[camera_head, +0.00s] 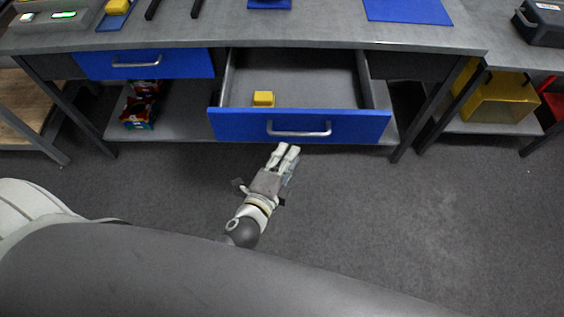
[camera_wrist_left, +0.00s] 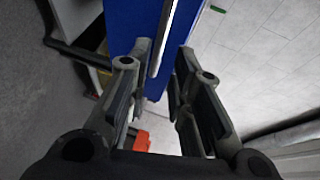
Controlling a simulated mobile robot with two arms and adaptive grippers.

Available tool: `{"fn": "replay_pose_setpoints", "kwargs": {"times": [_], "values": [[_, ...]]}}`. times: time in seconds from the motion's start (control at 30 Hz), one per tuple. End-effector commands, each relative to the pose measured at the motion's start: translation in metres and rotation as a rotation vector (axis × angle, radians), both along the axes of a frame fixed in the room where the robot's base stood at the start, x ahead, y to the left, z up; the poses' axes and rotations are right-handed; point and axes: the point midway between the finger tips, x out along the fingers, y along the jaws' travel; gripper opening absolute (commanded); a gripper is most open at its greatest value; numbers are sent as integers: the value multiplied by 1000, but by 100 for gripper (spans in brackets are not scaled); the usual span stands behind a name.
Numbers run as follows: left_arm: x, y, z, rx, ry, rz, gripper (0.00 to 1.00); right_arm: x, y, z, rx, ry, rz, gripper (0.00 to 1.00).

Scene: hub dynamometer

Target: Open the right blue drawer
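The right blue drawer (camera_head: 350,127) is pulled out from under the grey workbench, and its inside shows. A yellow block (camera_head: 263,98) lies in it near the front. Its silver bar handle (camera_head: 298,129) is on the blue front. My left gripper (camera_head: 288,147) is just in front of and below the handle in the head view. In the left wrist view its two fingers (camera_wrist_left: 160,65) stand apart with nothing gripped. The handle (camera_wrist_left: 163,38) shows beyond and between the fingertips against the blue front (camera_wrist_left: 130,20). My right gripper is not in view.
A shut left blue drawer (camera_head: 175,66) is beside it. A bin with red and blue items (camera_head: 140,105) stands on the lower shelf. A yellow bin (camera_head: 500,97) is on a shelf at the right. The grey floor (camera_head: 440,210) is clear at the right.

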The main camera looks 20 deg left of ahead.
Motion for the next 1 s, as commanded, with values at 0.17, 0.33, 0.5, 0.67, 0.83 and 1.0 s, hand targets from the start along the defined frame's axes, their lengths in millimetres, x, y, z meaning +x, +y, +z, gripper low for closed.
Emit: {"fn": "replay_pose_setpoints", "kwargs": {"times": [0.17,0.33,0.5,0.67,0.83,1.0], "values": [[-19,3,3,-2,1,2,21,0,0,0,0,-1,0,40],[-25,3,5,-1,0,0,21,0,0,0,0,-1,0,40],[-25,3,5,0,0,0,21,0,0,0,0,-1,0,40],[-25,3,5,0,0,0,21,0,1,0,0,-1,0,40],[-25,3,5,0,0,0,21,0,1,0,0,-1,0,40],[-27,2,-14,-33,41,2,21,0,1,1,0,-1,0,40]]}}
